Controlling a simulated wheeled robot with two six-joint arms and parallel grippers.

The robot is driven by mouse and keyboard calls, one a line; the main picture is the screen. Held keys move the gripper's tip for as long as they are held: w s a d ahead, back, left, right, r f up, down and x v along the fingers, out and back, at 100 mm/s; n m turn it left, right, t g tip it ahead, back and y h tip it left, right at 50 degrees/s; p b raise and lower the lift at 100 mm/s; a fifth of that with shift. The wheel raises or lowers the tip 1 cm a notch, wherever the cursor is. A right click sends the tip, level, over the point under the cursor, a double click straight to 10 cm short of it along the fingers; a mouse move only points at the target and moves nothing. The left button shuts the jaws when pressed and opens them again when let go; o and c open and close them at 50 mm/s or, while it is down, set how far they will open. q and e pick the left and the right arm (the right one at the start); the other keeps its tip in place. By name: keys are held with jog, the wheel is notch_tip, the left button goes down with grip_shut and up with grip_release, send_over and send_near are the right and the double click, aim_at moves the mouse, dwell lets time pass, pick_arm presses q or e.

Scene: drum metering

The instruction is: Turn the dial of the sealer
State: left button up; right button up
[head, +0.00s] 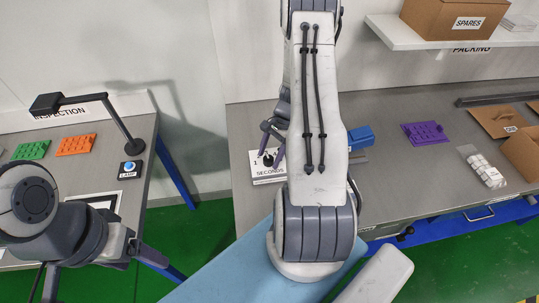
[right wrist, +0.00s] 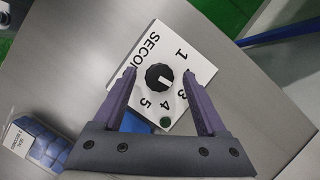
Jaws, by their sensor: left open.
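The sealer's dial is a round black knob (right wrist: 159,77) on a white plate (right wrist: 150,48) marked SECONDS, with numbers around the knob. Its white mark points to the right in the right wrist view, roughly toward the partly hidden 2 and the 3. My right gripper (right wrist: 169,72) is open, its fingers on either side of the knob with gaps showing. In the head view the right gripper (head: 272,145) is over the plate (head: 262,176), partly hidden by my arm. The blue sealer part (head: 361,137) is beside the arm. My left gripper (head: 95,272) is open and empty at lower left.
A green lamp or button (right wrist: 165,122) is on the plate by the fingers. The inspection bench (head: 143,150) holds a lamp (head: 120,125), a blue button (head: 129,170) and green and orange trays. A purple tray (head: 425,133) and cardboard boxes lie on the right.

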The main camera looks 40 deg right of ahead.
jog(key=b+v, duration=0.2)
jog(key=v, duration=0.8)
jog(key=shift+r, duration=0.2)
jog(key=shift+d, duration=0.1)
